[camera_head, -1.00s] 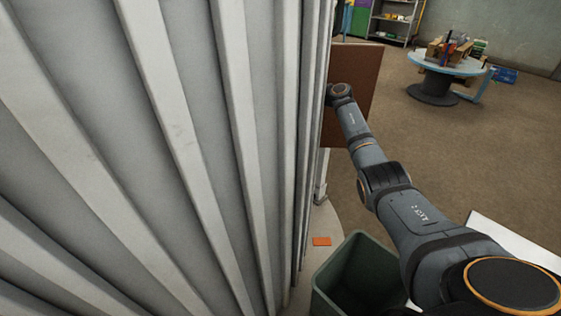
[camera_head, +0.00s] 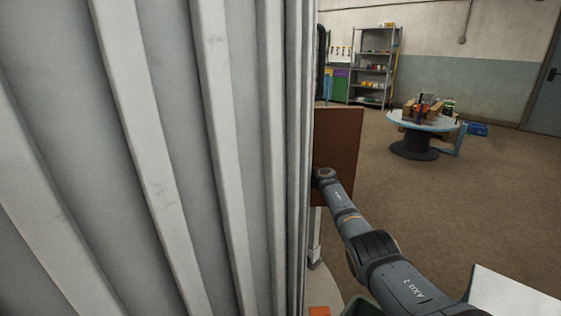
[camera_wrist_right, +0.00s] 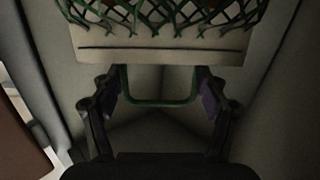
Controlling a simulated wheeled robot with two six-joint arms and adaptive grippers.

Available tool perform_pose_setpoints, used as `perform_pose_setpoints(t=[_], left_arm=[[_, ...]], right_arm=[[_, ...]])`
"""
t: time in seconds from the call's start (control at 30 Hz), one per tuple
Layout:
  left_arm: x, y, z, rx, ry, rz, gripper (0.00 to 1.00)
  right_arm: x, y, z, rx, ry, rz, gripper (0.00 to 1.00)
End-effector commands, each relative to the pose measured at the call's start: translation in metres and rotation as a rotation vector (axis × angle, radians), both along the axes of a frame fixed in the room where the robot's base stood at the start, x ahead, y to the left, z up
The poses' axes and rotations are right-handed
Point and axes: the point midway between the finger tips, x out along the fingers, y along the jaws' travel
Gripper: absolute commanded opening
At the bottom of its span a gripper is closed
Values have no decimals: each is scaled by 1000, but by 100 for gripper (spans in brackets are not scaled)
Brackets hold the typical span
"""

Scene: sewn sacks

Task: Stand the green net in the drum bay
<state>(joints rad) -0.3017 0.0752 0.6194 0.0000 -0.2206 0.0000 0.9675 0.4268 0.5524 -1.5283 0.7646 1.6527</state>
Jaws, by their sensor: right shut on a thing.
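The green net (camera_wrist_right: 165,17) shows at the top of the right wrist view, with dark green mesh above a pale band (camera_wrist_right: 160,48). A green loop (camera_wrist_right: 160,103) hangs from the band. My right gripper (camera_wrist_right: 163,88) is shut on the net at this loop, one finger at each side. In the head view my right arm runs behind a grey ribbed wall, so the gripper and net are hidden there. Grey walls meet in a corner beyond the loop in the wrist view; I cannot tell whether this is the drum bay. My left gripper is not in view.
The grey ribbed wall (camera_head: 180,150) fills the left of the head view. A brown panel (camera_head: 340,135) stands beside my right wrist. An orange patch (camera_head: 319,311) lies below. A round spool table (camera_head: 420,122) and shelves (camera_head: 373,68) stand far back; open floor (camera_head: 470,200) lies right.

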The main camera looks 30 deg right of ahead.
Motion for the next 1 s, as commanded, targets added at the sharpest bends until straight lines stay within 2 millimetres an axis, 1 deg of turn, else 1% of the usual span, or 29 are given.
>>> perform_pose_setpoints(t=[0.03, 0.17, 0.6, 0.73, 0.77, 0.8, 0.83, 1.0], left_arm=[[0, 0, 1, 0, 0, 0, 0], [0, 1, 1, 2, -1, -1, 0], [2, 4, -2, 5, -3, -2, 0], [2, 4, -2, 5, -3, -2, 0], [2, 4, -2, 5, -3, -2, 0], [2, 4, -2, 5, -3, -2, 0], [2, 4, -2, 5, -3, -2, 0], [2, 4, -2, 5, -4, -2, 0]], right_arm=[[1, 3, 2, 2, -4, 5, 11], [1, 3, 3, 2, -4, 5, 11], [1, 4, -9, 3, -3, 5, 11], [1, 3, -10, 4, -2, 5, 11], [0, 3, -14, 3, 5, 5, 77], [0, 4, -14, 3, 5, 5, 82], [0, 4, -14, 3, 5, 5, 83], [0, 4, -14, 3, 5, 5, 83]])
